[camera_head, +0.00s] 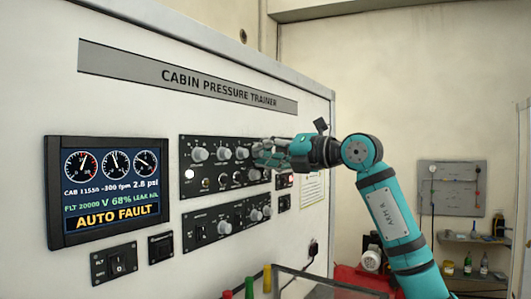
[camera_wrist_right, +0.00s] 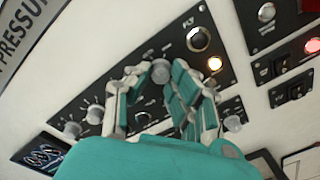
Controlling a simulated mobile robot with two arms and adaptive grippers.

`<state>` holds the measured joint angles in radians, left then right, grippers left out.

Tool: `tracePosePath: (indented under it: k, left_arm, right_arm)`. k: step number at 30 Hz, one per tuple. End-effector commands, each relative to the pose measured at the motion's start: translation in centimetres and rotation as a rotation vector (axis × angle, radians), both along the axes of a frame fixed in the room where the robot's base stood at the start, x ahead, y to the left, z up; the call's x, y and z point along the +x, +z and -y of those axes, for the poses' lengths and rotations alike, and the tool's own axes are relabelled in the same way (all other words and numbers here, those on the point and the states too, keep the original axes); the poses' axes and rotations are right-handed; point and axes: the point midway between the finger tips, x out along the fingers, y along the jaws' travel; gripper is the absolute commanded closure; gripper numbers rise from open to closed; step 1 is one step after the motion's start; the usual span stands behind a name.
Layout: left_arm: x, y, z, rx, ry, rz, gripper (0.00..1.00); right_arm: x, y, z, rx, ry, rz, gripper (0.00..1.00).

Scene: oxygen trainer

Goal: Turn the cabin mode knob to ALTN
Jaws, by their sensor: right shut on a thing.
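The upper control panel (camera_head: 183,160) is black, with several grey knobs and small switches. My right gripper (camera_head: 262,153) is at this panel's right end. In the right wrist view my right gripper (camera_wrist_right: 161,75) has its fingers on both sides of a round grey knob (camera_wrist_right: 160,67) and is shut on it. The fingers cover part of the knob and its markings, so I cannot read its name or setting. The display (camera_head: 112,190) on the left shows AUTO FAULT in yellow. My left gripper is not in view.
A lower panel (camera_head: 228,217) with more knobs sits below. Coloured caps (camera_head: 267,278) stand at the bottom of the head view. Shelves with bottles (camera_head: 467,264) are at the far right.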

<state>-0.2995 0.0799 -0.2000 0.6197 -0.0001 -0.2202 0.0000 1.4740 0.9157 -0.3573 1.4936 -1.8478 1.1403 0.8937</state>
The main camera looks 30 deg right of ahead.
Motion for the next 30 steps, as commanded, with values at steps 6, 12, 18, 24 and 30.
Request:
tracePosePath:
  k: [6, 12, 18, 24, 30]
  left_arm:
    - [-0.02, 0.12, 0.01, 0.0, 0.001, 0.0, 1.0]
    - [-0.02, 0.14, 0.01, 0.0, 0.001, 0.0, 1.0]
    - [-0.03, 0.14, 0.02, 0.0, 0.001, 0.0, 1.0]
    - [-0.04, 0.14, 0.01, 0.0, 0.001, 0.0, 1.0]
    - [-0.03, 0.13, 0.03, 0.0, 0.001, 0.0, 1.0]
  right_arm:
    - [-0.04, 0.16, 0.1, 0.059, -0.002, -0.02, 1.0]
    - [-0.04, 0.16, 0.1, 0.075, -0.002, -0.026, 1.0]
    - [-0.05, 0.16, 0.12, 0.076, -0.002, -0.026, 1.0]
    - [-0.05, 0.16, 0.12, 0.075, -0.002, -0.026, 0.69]
    - [-0.02, 0.09, 0.06, 0.074, -0.001, -0.028, 0.58]
